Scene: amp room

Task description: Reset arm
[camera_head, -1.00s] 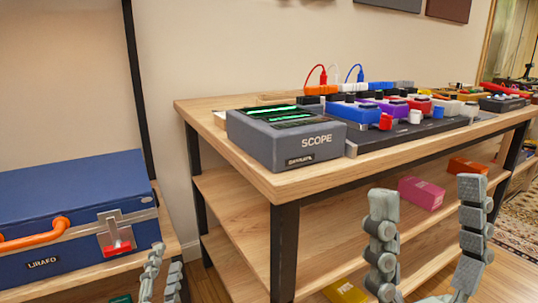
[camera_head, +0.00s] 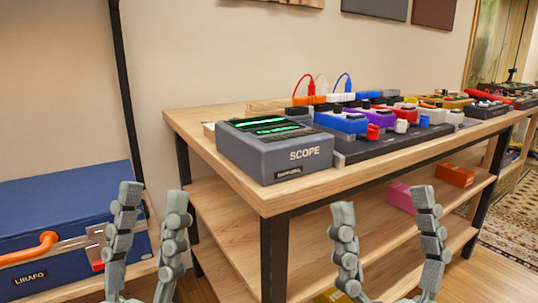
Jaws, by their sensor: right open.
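My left gripper (camera_head: 148,212) is at the lower left, in front of the blue case. Its two grey fingers stand upright and apart, with nothing between them. My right gripper (camera_head: 384,215) is at the lower right, in front of the wooden table's lower shelves. Its two fingers are spread and empty. Neither gripper is seen holding anything. The arms behind the grippers are below the frame.
A wooden table (camera_head: 215,160) with a black frame holds a grey scope box (camera_head: 275,150) and a board of colored pedals (camera_head: 385,143). Pink (camera_head: 399,196) and orange (camera_head: 454,175) boxes lie on its shelf. A blue case (camera_head: 75,215) stands at left.

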